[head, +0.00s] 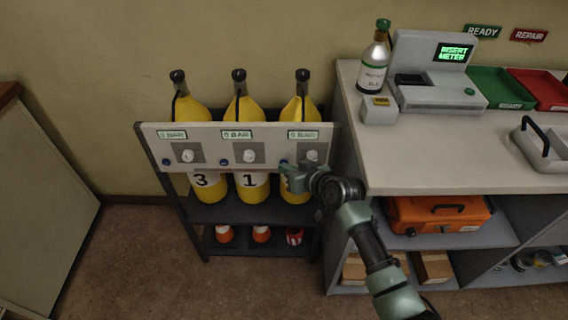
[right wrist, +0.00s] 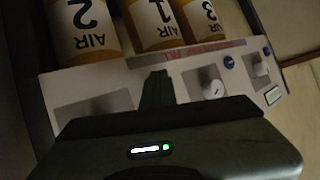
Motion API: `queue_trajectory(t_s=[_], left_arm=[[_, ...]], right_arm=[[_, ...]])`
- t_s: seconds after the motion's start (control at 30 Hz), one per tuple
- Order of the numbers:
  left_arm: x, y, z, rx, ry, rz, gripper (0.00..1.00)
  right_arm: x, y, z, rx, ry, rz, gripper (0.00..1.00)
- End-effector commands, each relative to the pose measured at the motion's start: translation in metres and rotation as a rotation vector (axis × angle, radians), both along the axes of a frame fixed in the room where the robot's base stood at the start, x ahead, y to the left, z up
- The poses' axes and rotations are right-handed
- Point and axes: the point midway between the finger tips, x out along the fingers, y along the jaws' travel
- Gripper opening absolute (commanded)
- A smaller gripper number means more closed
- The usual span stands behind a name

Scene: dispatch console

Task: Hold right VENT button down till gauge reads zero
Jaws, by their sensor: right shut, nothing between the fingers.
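A pale panel (head: 232,142) carries several parts: three green displays, three white knobs and blue buttons. In the right wrist view the shut fingers (right wrist: 157,90) reach the panel and hide that button. I cannot tell whether it is pressed. The middle blue button (right wrist: 229,62) is clear of the gripper. My left gripper is out of view.
Yellow air cylinders (head: 242,110) stand in the dark rack (head: 216,212) behind the panel. A counter (head: 440,160) at the right holds a bottle (head: 372,70), a meter device (head: 440,90) and trays. An orange case (head: 438,215) sits below. Floor at the left is clear.

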Motion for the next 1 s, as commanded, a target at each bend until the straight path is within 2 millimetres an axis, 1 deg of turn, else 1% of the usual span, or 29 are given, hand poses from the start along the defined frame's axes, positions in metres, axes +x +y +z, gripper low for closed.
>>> queue_trajectory(t_s=[0.57, 0.67, 0.9, 1.0], left_arm=[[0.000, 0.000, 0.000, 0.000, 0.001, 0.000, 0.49], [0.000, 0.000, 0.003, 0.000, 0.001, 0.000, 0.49], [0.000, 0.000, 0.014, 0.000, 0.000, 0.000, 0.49], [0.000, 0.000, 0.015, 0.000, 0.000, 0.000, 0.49]], right_arm=[[0.001, 0.000, 0.001, 0.001, -0.003, -0.001, 0.00], [-0.002, 0.000, 0.002, 0.000, -0.002, -0.001, 0.00], [-0.014, 0.000, 0.002, 0.000, -0.001, -0.001, 0.00], [-0.016, 0.000, 0.001, 0.000, -0.001, -0.001, 0.00]])
